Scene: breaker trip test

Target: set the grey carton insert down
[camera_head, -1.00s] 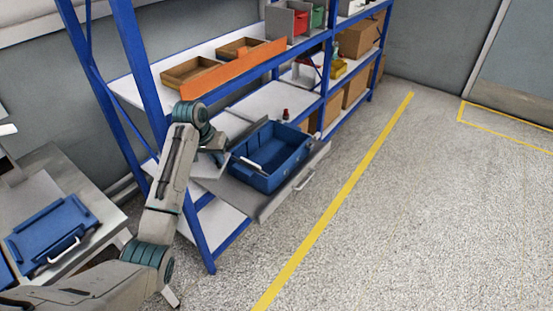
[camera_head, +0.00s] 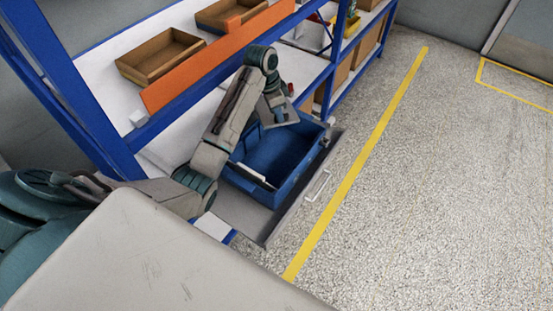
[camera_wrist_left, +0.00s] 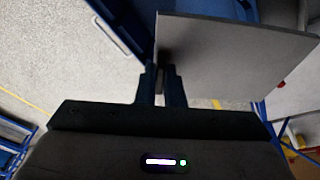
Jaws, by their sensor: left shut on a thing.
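The grey carton insert (camera_wrist_left: 225,60) is a flat grey panel in the left wrist view. My left gripper (camera_wrist_left: 163,78) is shut on its edge, and the panel stands out beyond the fingers to the right. In the head view my left gripper (camera_head: 280,115) is over the far end of the open blue crate (camera_head: 298,172). There the insert is hard to tell apart from the gripper. A thin white piece lies inside the crate near its left end. My right gripper is not in view.
The crate sits on a pulled-out grey shelf tray (camera_head: 262,222) with a handle. Above are an orange-fronted shelf edge (camera_head: 215,58) and brown wooden bins (camera_head: 160,54). Blue rack posts stand close to the arm. The floor right of the yellow line (camera_head: 360,160) is clear.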

